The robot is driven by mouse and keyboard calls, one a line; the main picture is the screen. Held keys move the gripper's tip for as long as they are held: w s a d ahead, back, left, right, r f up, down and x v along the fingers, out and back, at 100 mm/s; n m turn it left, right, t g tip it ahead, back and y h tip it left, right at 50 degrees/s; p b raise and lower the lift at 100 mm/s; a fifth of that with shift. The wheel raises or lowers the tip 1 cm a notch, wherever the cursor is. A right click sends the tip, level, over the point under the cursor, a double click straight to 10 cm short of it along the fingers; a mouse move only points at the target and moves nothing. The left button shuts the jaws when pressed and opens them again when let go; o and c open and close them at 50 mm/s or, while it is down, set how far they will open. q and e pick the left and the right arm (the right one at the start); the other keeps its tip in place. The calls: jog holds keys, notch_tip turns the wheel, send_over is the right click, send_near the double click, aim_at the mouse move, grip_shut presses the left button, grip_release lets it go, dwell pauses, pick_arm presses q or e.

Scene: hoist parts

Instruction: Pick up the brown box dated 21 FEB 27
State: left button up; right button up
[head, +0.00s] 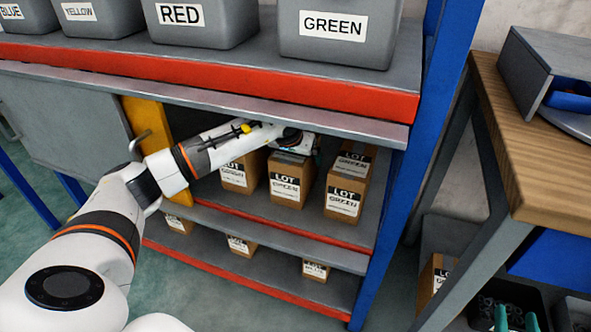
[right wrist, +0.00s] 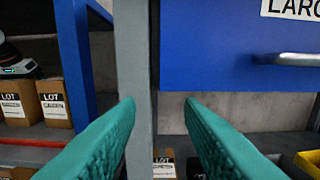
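Brown boxes with white LOT GREEN labels stand on the middle shelf: a left box (head: 236,180), a middle box (head: 288,185) and a right box (head: 345,195). Any dates are too small to read. My left arm reaches in under the upper shelf, and its gripper end (head: 303,142) is above the middle box, beside the right one. Its fingers cannot be made out. My right gripper (head: 510,320), with teal fingers, is at the lower right by the bench. In the right wrist view (right wrist: 160,108) its fingers are apart and empty.
Grey bins (head: 335,40) labelled by colour stand on the upper shelf. More boxes (head: 240,245) stand on the lower shelf. A blue post (head: 405,150) bounds the rack. A wooden bench (head: 540,150) is at right, with another brown box (head: 431,280) beneath.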

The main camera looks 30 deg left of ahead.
pick_arm(q)
jog(key=shift+f, duration=0.1)
dwell(0.3)
jog(key=c, duration=1.8)
jog(key=shift+r, duration=0.2)
